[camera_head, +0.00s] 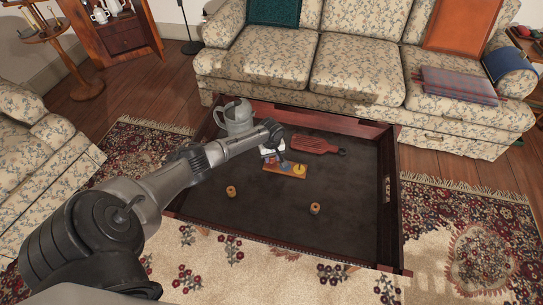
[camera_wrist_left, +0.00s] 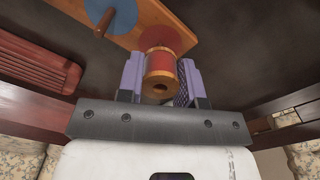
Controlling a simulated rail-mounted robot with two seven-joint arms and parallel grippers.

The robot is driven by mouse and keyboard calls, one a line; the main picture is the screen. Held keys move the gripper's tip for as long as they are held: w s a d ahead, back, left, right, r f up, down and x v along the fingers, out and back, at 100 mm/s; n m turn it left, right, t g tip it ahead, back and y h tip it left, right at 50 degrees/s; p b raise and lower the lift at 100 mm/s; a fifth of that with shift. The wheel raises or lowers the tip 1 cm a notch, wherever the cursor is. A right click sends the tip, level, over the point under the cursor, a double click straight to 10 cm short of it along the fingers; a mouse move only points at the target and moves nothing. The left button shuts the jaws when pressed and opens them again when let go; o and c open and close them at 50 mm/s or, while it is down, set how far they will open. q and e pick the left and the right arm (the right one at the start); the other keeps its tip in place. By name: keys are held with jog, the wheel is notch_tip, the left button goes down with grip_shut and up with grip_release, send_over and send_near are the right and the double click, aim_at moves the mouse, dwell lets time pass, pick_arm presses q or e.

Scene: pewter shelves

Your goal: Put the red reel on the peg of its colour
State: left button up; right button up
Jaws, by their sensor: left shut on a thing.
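The red reel (camera_wrist_left: 159,63), wooden with red winding, is between the two purple fingers of my left gripper (camera_wrist_left: 160,82) in the left wrist view. The gripper is shut on it. Just beyond the reel, a red disc (camera_wrist_left: 178,38) lies on the wooden peg board (camera_wrist_left: 136,36); the reel hides part of it, and I cannot tell whether the reel touches the peg. A blue disc (camera_wrist_left: 112,14) is beside it. In the head view, the board (camera_head: 271,168) lies on the dark table, partly hidden by my left gripper (camera_head: 272,156). My right gripper is not in view.
A yellow piece (camera_head: 299,170) is at the board's right end. Two other reels stand apart in front, one left (camera_head: 231,191) and one right (camera_head: 315,208). The dark tabletop's right side is clear.

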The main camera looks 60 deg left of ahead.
pick_arm(q)
jog(key=shift+f, duration=0.55)
jog(key=o, duration=1)
jog(key=shift+r+p, duration=3.4)
jog(key=shift+r, duration=3.5)
